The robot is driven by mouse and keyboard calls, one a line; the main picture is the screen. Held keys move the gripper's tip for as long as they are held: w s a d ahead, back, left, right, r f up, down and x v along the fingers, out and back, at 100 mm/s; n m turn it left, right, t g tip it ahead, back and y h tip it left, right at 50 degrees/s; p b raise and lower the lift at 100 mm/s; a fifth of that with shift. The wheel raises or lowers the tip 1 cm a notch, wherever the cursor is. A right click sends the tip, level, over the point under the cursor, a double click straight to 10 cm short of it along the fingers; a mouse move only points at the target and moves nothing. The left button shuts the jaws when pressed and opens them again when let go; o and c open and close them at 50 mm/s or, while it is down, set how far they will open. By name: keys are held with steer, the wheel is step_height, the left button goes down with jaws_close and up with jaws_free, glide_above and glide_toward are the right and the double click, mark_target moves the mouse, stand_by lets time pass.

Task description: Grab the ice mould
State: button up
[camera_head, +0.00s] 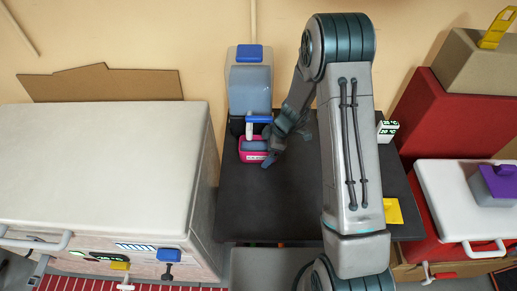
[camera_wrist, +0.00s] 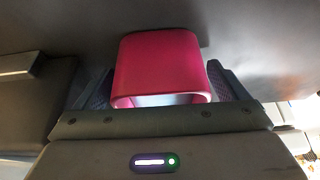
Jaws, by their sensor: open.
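A small pink, rounded container (camera_head: 249,157) with a grey-blue inside sits on the dark table, at the foot of a grey dispenser-like machine. It looks like the ice mould, but I cannot be sure. My gripper (camera_head: 269,149) is at its right side in the head view. In the wrist view the pink container (camera_wrist: 158,62) lies between my two open fingers, one on each side of it. I cannot tell whether either finger touches it. Part of its near side is hidden behind my gripper's palm.
The grey machine (camera_head: 249,85) with a blue top stands right behind the container, close to my gripper. A white chest (camera_head: 100,150) is at the left. The dark table (camera_head: 262,205) is clear in front. A small display (camera_head: 387,131) and a yellow item (camera_head: 393,211) are at its right.

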steer(key=shift+a+f, duration=0.1)
steer(key=shift+f, duration=0.05)
steer(key=c, duration=1.5)
steer(key=shift+b, duration=0.65)
